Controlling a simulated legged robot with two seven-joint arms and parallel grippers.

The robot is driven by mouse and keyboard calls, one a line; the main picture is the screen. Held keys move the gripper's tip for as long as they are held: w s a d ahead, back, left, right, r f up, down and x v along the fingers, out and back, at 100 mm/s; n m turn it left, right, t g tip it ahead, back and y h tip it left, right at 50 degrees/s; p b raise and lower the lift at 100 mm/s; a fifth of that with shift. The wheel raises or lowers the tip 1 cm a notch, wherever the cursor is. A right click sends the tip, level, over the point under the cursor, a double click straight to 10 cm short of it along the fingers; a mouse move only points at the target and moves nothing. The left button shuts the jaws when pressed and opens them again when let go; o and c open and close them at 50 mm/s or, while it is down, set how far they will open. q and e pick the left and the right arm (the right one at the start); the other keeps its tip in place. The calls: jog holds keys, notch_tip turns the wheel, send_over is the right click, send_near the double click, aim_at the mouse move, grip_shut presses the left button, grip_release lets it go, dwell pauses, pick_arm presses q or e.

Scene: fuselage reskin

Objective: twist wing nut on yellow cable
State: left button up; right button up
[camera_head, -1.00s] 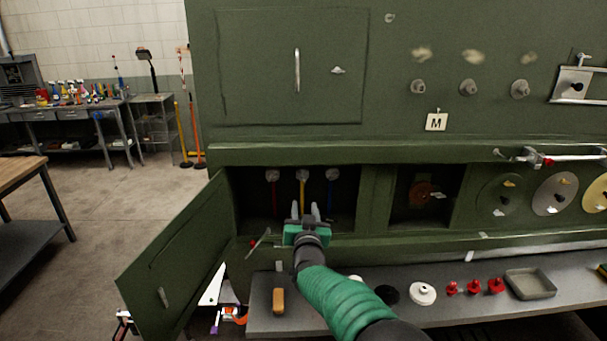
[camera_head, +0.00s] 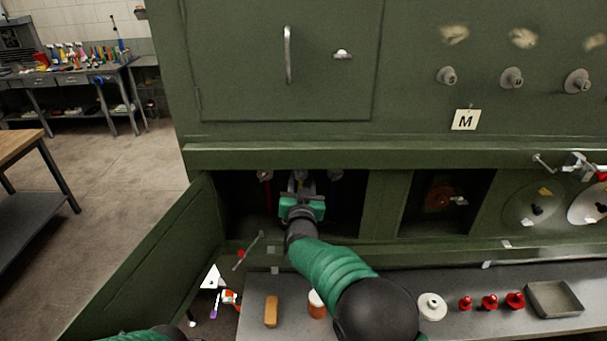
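In the head view, the open compartment holds a red cable (camera_head: 267,188) at the left, with a grey fitting at its top. The middle position, where the yellow cable hung, is mostly hidden behind my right gripper (camera_head: 302,184). Its grey wing nut (camera_head: 300,175) shows only partly, just under the ledge. My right gripper reaches into the compartment, its two fingers apart on either side of the middle fitting. I cannot tell whether they touch it. The blue cable at the right is mostly hidden in shadow. My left gripper is out of view.
The compartment door (camera_head: 150,265) hangs open at the left. A ledge (camera_head: 400,155) runs above the opening. Below is a grey shelf (camera_head: 258,300) with an orange-brown block (camera_head: 271,311), a white disc (camera_head: 432,306), red knobs (camera_head: 489,302) and a tray (camera_head: 555,299).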

jog(key=shift+s+a+r, duration=0.1)
jog(key=shift+s, duration=0.1)
jog(key=shift+s+a+r, duration=0.1)
jog(key=shift+s+r, duration=0.05)
jog(key=shift+s, duration=0.05)
jog(key=shift+c, duration=0.9)
jog(key=shift+a, duration=0.15)
jog(key=shift+c, duration=1.3)
jog(key=shift+w, duration=0.1)
grip_shut()
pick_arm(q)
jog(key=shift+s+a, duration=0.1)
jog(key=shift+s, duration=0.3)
pick_arm(e)
jog(key=shift+d+f, duration=0.2)
jog(key=shift+d, duration=0.05)
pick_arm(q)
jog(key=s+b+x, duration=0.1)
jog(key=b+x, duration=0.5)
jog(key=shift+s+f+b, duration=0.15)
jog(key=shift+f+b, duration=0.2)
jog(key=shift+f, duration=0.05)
pick_arm(e)
jog(key=m, duration=0.4)
jog(key=shift+a+m, duration=0.15)
jog(key=shift+m, duration=0.15)
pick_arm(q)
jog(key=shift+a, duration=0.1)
